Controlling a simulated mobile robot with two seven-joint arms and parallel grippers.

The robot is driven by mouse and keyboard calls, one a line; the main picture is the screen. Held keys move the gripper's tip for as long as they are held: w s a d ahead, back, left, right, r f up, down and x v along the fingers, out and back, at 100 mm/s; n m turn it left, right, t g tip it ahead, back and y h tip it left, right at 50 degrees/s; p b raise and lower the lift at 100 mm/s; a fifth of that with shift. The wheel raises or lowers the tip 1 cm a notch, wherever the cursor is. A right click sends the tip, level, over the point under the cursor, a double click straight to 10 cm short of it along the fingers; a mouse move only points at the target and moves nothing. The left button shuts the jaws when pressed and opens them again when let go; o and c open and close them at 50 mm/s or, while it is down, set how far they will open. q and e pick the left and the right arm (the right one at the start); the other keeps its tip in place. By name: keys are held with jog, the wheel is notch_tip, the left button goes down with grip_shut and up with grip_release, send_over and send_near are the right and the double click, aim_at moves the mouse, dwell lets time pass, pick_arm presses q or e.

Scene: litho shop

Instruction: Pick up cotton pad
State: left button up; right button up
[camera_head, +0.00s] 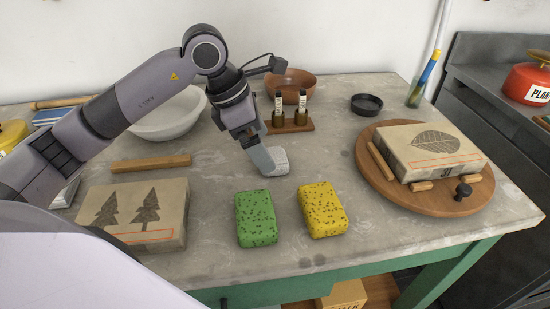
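The cotton pad (279,161) looks like a small pale grey-white block on the grey stone table top, near the middle. My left gripper (264,158) reaches down to it from above, with a finger at the pad's left side. That finger overlaps part of the pad. The other finger is not clearly seen, so I cannot tell whether the gripper is open or shut on the pad. The pad appears to be at table level. My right gripper is not in view.
A green sponge (256,218) and a yellow sponge (322,210) lie in front. A wooden stand with two small bottles (291,122) is just behind. A tree-print stone (136,213) is left; a round board (455,200) with a leaf-print stone (430,150) is right.

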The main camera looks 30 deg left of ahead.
aim_at(272, 156)
pick_arm(q)
jog(key=x, duration=0.4)
jog(key=shift+w+d+r, duration=0.1)
jog(key=shift+w+d, duration=0.05)
jog(key=c, duration=1.1)
jog(key=shift+o, duration=0.2)
jog(key=shift+r, duration=0.55)
jog(key=shift+c, duration=0.5)
notch_tip(272, 156, up, 19)
jog(key=shift+f+p, duration=0.1)
jog(key=shift+p, duration=0.7)
jog(key=shift+c, duration=0.7)
